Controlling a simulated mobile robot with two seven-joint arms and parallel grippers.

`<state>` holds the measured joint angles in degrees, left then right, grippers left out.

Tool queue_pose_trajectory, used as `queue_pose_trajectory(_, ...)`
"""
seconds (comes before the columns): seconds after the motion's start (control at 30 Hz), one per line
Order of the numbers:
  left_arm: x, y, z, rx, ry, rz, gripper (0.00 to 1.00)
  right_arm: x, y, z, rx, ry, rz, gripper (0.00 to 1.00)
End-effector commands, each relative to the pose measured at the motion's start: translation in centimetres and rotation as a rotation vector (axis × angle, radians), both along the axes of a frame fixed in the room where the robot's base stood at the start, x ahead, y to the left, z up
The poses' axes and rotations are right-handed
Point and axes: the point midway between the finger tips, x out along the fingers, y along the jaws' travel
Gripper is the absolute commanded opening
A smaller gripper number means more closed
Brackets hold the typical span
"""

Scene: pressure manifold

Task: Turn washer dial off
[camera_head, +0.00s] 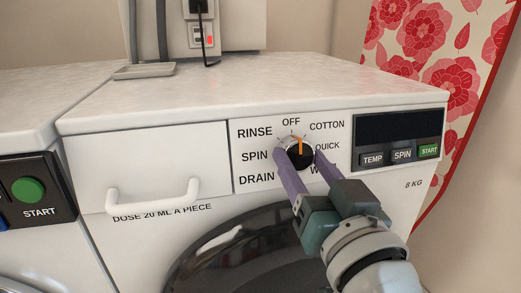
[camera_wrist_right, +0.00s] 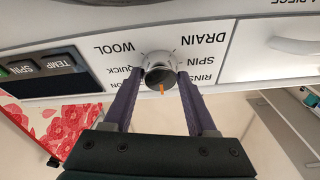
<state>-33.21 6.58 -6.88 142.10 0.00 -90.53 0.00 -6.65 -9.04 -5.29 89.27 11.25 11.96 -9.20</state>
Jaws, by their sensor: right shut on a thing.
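In the right wrist view the dial (camera_wrist_right: 158,66) sits between the fingertips, upside down, with the orange mark downward. My left gripper is not in view.
A display with TEMP, SPIN and START buttons (camera_head: 428,151) is right of the dial. A drawer with a white handle (camera_head: 153,198) is to the left. The dark round door (camera_head: 245,255) lies below. A second machine with a green START button (camera_head: 28,190) stands at left.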

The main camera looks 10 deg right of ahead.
Motion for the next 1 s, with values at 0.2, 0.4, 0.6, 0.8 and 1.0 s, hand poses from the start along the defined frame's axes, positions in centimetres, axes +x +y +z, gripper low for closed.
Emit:
queue_pose_trajectory(0.2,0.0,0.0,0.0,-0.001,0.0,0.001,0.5,0.0,0.0,-0.1,0.003,0.003,0.001,0.02)
queue_pose_trajectory(0.4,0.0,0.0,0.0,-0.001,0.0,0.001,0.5,0.0,0.0,-0.1,0.002,0.002,0.001,0.68)
queue_pose_trajectory(0.6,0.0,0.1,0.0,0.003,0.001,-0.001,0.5,0.0,0.0,-0.1,0.001,0.001,0.0,0.88)
queue_pose_trajectory(0.8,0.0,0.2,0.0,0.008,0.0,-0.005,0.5,0.0,0.0,0.0,0.0,0.001,0.0,0.88)
queue_pose_trajectory(1.0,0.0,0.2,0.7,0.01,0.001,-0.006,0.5,-1.9,0.0,-0.1,0.0,0.005,0.0,0.88)
